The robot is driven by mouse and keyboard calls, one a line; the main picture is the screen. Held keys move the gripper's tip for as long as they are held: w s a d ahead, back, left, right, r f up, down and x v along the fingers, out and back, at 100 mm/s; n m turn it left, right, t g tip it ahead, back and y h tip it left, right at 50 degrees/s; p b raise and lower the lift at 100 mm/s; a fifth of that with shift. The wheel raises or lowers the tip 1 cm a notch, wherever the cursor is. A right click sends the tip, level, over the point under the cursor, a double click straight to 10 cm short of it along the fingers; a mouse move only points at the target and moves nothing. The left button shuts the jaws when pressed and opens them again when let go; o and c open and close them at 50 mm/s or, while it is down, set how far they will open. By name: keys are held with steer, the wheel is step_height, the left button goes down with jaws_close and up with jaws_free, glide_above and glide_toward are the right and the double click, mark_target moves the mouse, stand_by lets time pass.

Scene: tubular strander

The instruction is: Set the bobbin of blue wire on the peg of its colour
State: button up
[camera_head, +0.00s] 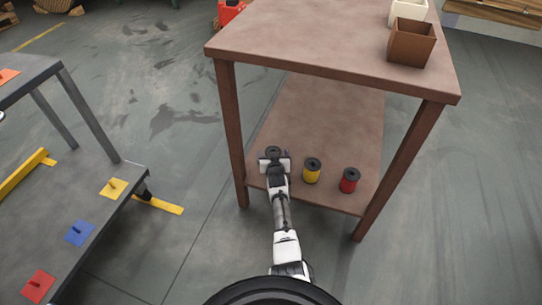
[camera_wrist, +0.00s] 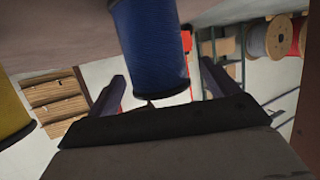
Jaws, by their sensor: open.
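The blue bobbin (camera_wrist: 152,45) shows large in the wrist view, between the two fingers of my gripper (camera_wrist: 163,88). The fingers are spread, with one on each side of it. In the head view my gripper (camera_head: 274,160) reaches over the lower shelf (camera_head: 325,120) of the brown table and hides most of this bobbin; only its dark top (camera_head: 273,151) shows. A blue plate with a peg (camera_head: 79,233) lies on the lower deck of the grey cart at left, and its peg is bare.
A yellow bobbin (camera_head: 312,171) and a red bobbin (camera_head: 349,180) stand to the right on the same shelf. Yellow (camera_head: 113,188) and red (camera_head: 38,286) peg plates flank the blue one. The tabletop (camera_head: 320,45) overhangs the shelf, with legs at its corners. Open floor lies between table and cart.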

steer(key=shift+w+f, duration=0.25)
steer(key=shift+w, duration=0.3)
steer(key=shift+r, duration=0.1)
steer(key=shift+c, duration=0.2)
steer(key=shift+s, duration=0.1)
steer(key=c, duration=1.2)
steer(key=shift+c, duration=0.3)
steer(key=shift+r, duration=0.2)
